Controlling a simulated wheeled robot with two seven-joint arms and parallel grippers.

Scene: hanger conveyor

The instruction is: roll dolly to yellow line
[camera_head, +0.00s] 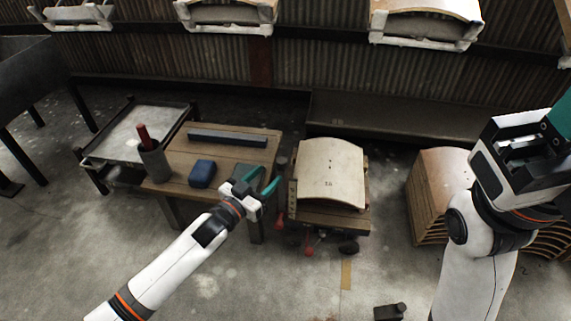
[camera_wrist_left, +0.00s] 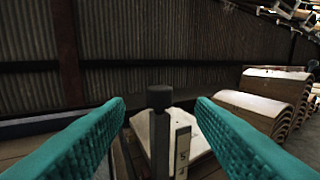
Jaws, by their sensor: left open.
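The dolly (camera_head: 355,220) is a low wooden cart on casters with red parts, bearing a pale curved panel (camera_head: 330,175). My left gripper (camera_head: 272,181) is open with teal fingers, at the dolly's left side, pointing at its upright post. In the left wrist view the post (camera_wrist_left: 160,130) has a black knob and appears between the open fingers; I cannot tell whether it is inside the jaws. A numbered plate (camera_wrist_left: 182,150) stands beside it. The yellow line (camera_head: 346,273) is a short strip on the floor before the dolly. My right gripper (camera_head: 540,135) is at the right, its jaws unclear.
A wooden table (camera_head: 220,160) with a blue box (camera_head: 202,173), a grey bar and a cup stands left of the dolly. Stacked curved panels (camera_head: 430,200) stand to the right. A small dark object (camera_head: 390,312) lies on the floor. Hangers with panels (camera_head: 425,25) hang behind.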

